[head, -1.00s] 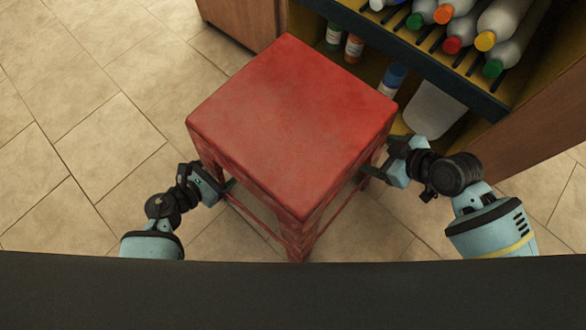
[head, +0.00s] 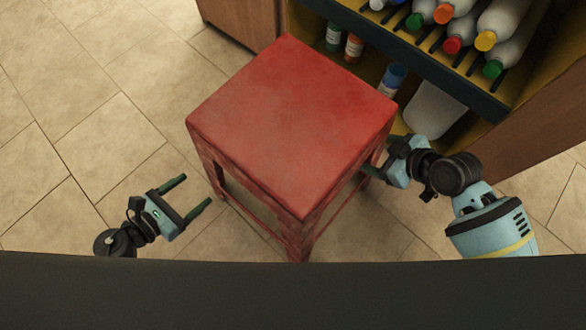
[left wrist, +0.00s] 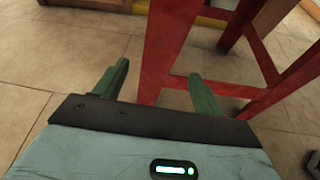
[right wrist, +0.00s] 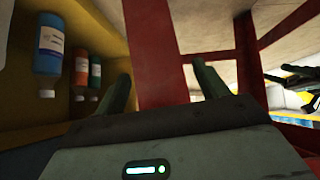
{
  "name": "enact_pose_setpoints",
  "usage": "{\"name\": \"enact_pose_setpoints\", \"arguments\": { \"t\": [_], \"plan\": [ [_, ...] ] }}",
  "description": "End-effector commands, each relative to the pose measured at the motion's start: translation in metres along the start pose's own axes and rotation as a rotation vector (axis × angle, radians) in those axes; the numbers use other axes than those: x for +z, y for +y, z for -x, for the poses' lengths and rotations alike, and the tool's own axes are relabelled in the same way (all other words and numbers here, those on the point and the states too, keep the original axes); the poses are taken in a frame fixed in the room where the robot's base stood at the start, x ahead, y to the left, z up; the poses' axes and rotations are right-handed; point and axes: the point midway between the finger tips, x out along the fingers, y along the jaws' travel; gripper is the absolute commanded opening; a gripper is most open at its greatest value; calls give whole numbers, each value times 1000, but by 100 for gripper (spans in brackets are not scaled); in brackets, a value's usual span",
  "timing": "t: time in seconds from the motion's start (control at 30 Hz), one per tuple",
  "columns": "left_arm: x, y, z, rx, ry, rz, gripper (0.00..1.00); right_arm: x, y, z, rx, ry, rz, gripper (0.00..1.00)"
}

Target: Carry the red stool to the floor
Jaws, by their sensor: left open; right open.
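The red stool (head: 290,125) stands upright on the tiled floor (head: 120,150) in the middle of the head view. My left gripper (head: 198,192) is open and empty, apart from the stool at its left side. In the left wrist view a red stool leg (left wrist: 163,50) shows ahead, beyond the open fingers (left wrist: 158,85). My right gripper (head: 375,160) is at the stool's right side, its fingertips partly hidden by the seat. In the right wrist view a red leg (right wrist: 158,45) lies between its open fingers (right wrist: 160,90); I cannot tell whether they touch it.
A shelf unit (head: 470,105) with several bottles stands close behind and right of the stool. A white container (head: 432,110) sits on its lower level near my right gripper. Floor on the left is clear.

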Motion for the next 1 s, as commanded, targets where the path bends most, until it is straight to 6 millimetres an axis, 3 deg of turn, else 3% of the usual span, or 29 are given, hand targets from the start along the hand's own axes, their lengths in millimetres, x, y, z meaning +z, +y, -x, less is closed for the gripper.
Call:
{"name": "enact_pose_setpoints", "arguments": {
  "t": [0.17,0.63,1.0],
  "plan": [
    [0,0,0,0,0,0,70,1,0,6,1,-1,1,73],
    [0,0,0,0,0,0,70,1,0,68,1,-2,2,73],
    [0,0,0,0,0,0,70,0,0,75,0,0,0,73]
  ]
}}
